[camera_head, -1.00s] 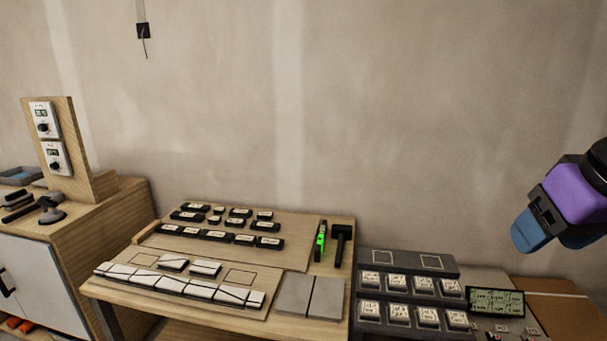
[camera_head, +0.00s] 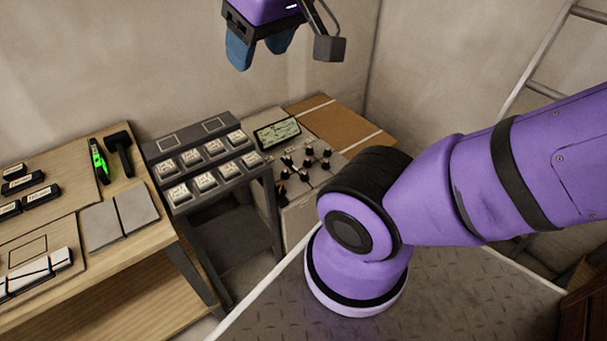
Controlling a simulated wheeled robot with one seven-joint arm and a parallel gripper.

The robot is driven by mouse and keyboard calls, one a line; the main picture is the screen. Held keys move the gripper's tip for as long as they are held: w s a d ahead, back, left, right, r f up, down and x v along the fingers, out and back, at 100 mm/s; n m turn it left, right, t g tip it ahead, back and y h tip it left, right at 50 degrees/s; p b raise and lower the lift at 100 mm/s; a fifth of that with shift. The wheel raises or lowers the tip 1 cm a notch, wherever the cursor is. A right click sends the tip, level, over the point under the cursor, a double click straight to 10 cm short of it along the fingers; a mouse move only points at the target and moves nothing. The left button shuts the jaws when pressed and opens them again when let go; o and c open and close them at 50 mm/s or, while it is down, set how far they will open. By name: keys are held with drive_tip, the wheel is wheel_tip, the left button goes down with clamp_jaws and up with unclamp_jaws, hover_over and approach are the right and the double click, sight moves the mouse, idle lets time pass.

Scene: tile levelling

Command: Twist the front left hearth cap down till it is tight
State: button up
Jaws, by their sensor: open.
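Several small dark caps with red marks stand on a grey slab (camera_head: 316,174), which I take for the hearth, in the middle of the head view. The cap at its front left corner (camera_head: 281,190) is small, and I cannot tell how tight it sits. My gripper (camera_head: 260,48) is at the top of the view, with its two blue fingers apart and nothing between them. It hangs above and behind the slab in the picture, clear of the caps. Its upper part is cut off by the frame edge.
A lit display (camera_head: 278,132) stands at the back of the slab. A dark rack (camera_head: 163,147) of labelled blocks is to its left. A wooden bench (camera_head: 150,262) with tiles, a mallet (camera_head: 120,148) and a green-marked tool (camera_head: 99,160) is further left. A brown board (camera_head: 340,125) lies behind right.

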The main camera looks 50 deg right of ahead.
drive_tip(key=w+d+f+n+g+h, duration=0.1)
drive_tip(key=w+d+f+n, duration=0.2)
drive_tip(key=w, duration=0.6)
drive_tip(key=w+d+f+n+g, duration=0.1)
drive_tip(key=w+d+n, duration=0.1)
drive_tip(key=w+d, duration=0.5)
drive_tip(key=w+d+f+n+g, duration=0.1)
drive_tip(key=w+d+f+n, duration=0.4)
drive_tip(key=w+d+f, duration=0.85)
drive_tip(key=n+g+y, duration=0.1)
drive_tip(key=n+g, duration=0.1)
drive_tip(key=n, duration=0.6)
hover_over(304, 174)
wheel_tip(304, 174, down, 42)
drive_tip(key=shift+d+r, duration=0.1)
wheel_tip(304, 174, down, 11)
drive_tip(key=shift+c, duration=0.4)
